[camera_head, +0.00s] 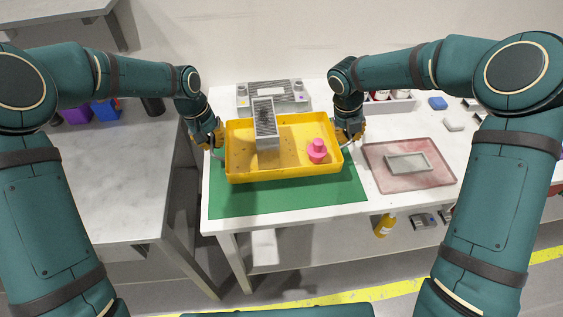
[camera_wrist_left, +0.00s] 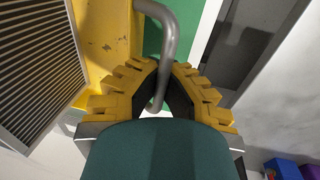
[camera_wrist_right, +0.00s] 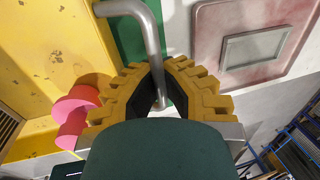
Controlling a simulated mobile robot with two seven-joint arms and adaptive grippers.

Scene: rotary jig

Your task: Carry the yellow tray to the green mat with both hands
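The yellow tray (camera_head: 238,176) is over the green mat (camera_head: 290,201), whose front part shows; I cannot tell whether the tray touches it. The tray looks about level and carries a grey box with a dark grille (camera_head: 265,120) and a pink knobbed piece (camera_head: 317,151). My left gripper (camera_head: 218,148) is at the tray's left side, its fingers closed around a grey bar handle (camera_wrist_left: 170,40). My right gripper (camera_head: 346,142) is at the right side, its fingers closed around the other bar handle (camera_wrist_right: 152,40).
A reddish tray with a grey frame (camera_head: 376,165) lies right of the mat on the white table (camera_head: 375,203). A grey device (camera_head: 290,90) stands behind the yellow tray. A grey side table (camera_head: 120,190) stands left across a gap.

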